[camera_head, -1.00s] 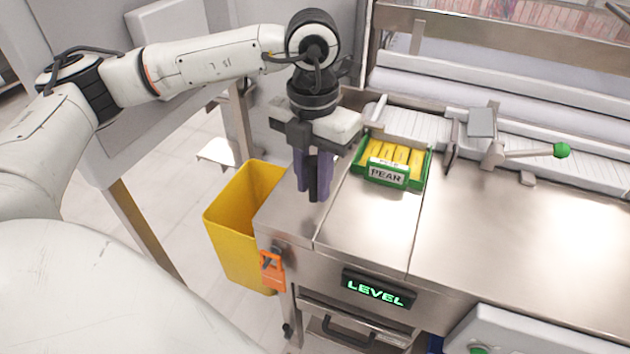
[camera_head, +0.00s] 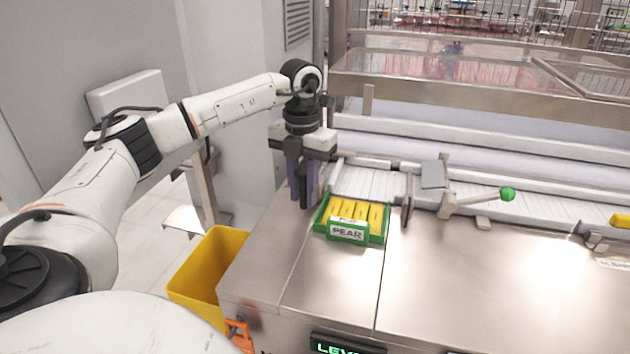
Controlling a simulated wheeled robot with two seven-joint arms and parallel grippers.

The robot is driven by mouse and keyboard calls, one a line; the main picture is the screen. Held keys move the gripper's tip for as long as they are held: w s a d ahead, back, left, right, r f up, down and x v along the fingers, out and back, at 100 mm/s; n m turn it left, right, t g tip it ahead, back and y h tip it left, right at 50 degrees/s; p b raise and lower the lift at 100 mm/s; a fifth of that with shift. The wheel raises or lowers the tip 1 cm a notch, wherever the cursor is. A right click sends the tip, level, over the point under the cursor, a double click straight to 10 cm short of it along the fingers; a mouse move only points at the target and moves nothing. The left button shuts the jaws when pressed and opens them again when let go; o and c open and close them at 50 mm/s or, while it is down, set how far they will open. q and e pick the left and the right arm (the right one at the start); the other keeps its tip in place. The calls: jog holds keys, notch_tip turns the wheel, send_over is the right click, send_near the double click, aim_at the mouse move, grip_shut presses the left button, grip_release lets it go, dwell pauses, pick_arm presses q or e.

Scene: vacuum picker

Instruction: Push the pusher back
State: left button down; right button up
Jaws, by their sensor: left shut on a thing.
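My left gripper (camera_head: 303,194) points down over the back left part of the steel table. Its purple fingers are shut on a dark upright piece (camera_head: 303,192). I cannot tell whether this piece is the pusher's handle, as the fingers hide much of it. No other part is clearly recognisable as the pusher. A green tray (camera_head: 348,237) labelled PEAR, with several yellow bars in it, sits just right of the gripper, apart from it. My right gripper is not in view.
A ribbed channel (camera_head: 365,183) runs along the table's back, with an upright plate (camera_head: 407,198) and a green-knobbed lever (camera_head: 480,199). A yellow bin (camera_head: 205,280) stands at the left. The table (camera_head: 475,275) is clear in front and right of the tray.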

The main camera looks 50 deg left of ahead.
pick_arm(q)
jog(key=shift+w+a+r, duration=0.2)
jog(key=c, duration=1.7)
grip_release()
jog(key=shift+c, duration=0.2)
jog(key=shift+w+f, duration=0.1)
jog(key=shift+f, duration=0.05)
notch_tip(320, 180, up, 10)
jog(key=shift+r, duration=0.2)
